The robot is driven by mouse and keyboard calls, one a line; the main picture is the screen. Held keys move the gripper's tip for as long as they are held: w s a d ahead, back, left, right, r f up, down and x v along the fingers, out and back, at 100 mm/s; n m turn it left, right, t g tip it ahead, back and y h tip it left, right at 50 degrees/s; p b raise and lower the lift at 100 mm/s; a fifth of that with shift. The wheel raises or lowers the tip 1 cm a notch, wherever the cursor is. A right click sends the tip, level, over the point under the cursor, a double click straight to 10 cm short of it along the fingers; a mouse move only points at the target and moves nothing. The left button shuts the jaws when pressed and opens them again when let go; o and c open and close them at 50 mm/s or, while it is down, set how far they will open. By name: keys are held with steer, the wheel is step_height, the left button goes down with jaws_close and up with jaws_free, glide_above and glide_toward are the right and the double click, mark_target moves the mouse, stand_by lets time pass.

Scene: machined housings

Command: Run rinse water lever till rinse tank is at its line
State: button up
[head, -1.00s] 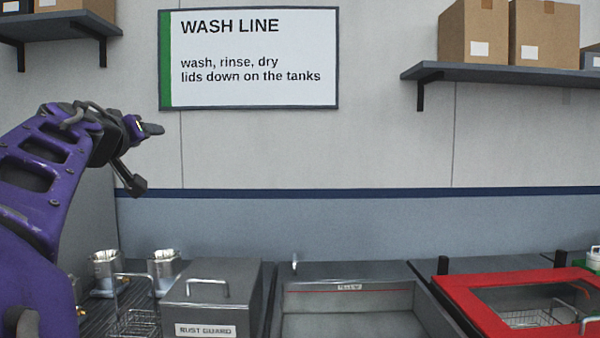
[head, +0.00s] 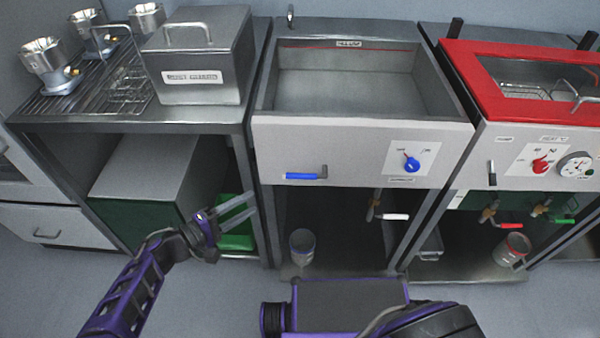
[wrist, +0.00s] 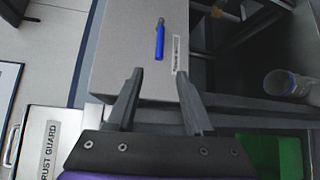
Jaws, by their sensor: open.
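The rinse tank (head: 350,88) is an open grey basin in the middle, with a red line high on its back wall. I see its bare grey inside and cannot make out a water surface. A blue lever (head: 303,176) lies level on its white front panel, its handle pointing left from a grey pivot. My gripper (head: 250,207) is open and empty, left of and below the lever, in front of the left bench. In the wrist view the blue lever (wrist: 160,42) shows beyond the gap between my open fingers (wrist: 160,75), apart from them.
A blue dial (head: 411,163) is right on the same panel. A white-handled drain valve (head: 395,216) and a cup (head: 302,243) are below. The lidded rust guard tank (head: 200,75) stands left, a red-framed tank (head: 455,60) right. A green bin (head: 235,237) sits behind my gripper.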

mark_target(294, 178)
steer(key=x, duration=1.7)
steer(key=shift+w, duration=0.1)
jaws_close()
stand_by(0.8)
